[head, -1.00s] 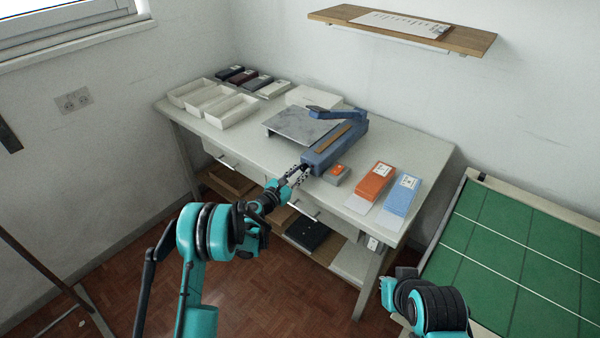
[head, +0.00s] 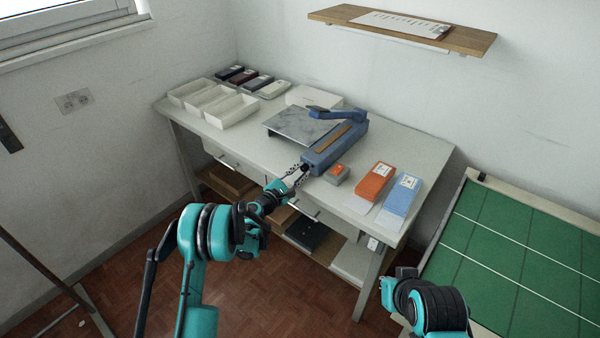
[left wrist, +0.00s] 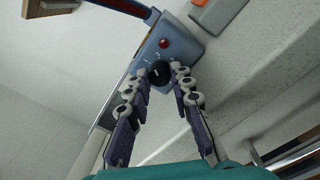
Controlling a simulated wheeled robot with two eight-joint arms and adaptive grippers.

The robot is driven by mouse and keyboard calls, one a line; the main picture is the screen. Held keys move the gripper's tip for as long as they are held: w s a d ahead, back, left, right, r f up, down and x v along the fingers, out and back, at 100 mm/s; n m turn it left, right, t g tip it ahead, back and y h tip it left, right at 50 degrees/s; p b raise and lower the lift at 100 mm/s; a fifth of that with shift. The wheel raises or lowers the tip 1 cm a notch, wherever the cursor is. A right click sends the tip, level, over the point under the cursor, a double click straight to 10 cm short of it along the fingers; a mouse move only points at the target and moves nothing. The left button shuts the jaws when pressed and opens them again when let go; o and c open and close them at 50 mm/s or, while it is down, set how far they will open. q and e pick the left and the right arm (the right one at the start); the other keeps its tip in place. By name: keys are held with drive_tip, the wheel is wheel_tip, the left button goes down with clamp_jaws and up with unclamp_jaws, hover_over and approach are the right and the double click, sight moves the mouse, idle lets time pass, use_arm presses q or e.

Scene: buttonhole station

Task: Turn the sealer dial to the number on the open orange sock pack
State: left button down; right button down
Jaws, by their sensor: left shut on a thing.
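The blue sealer (head: 335,143) stands on the table with its end panel facing me. In the left wrist view its black dial (left wrist: 160,73) has a pale pointer mark, with a red lamp above it and small marks around it that are too small to read. My left gripper (head: 300,172) is at that end panel, and its two fingers (left wrist: 163,80) are closed around the dial, one on each side. The orange sock pack (head: 373,185) lies right of the sealer with a white label and a pale end; its number is unreadable.
A blue sock pack (head: 401,193) lies beside the orange one. A small grey box with an orange top (head: 337,171) sits close to the sealer's end. White trays (head: 232,110) and several dark packs stand at the back left. A green mat (head: 515,250) is at right.

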use_arm(q)
drive_tip(key=shift+m, duration=0.4)
drive_tip(key=c, duration=1.3)
unclamp_jaws()
